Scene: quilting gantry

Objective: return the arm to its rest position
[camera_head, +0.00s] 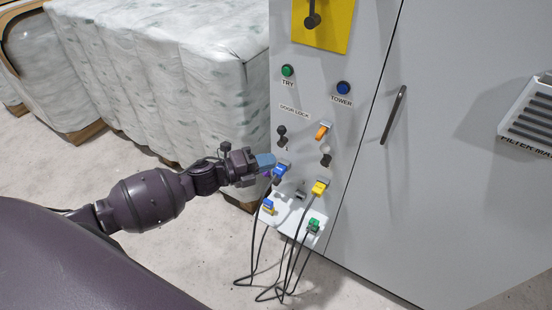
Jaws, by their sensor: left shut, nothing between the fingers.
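My left arm comes in from the lower left. Its gripper (265,162) is at the left edge of the grey cabinet's front panel (305,60). The fingers are shut with nothing visible between them. They are close to a blue plug (280,172) on the panel; I cannot tell whether they touch it. My right gripper is not in view.
A yellow plug (319,187) sits on the panel; a blue-topped connector (268,207) and a green connector (314,226) rest lower on a white plate. Black cables (257,250) hang to the floor. Wrapped pallets (170,80) stand behind my arm. A door handle (393,115) sticks out at right.

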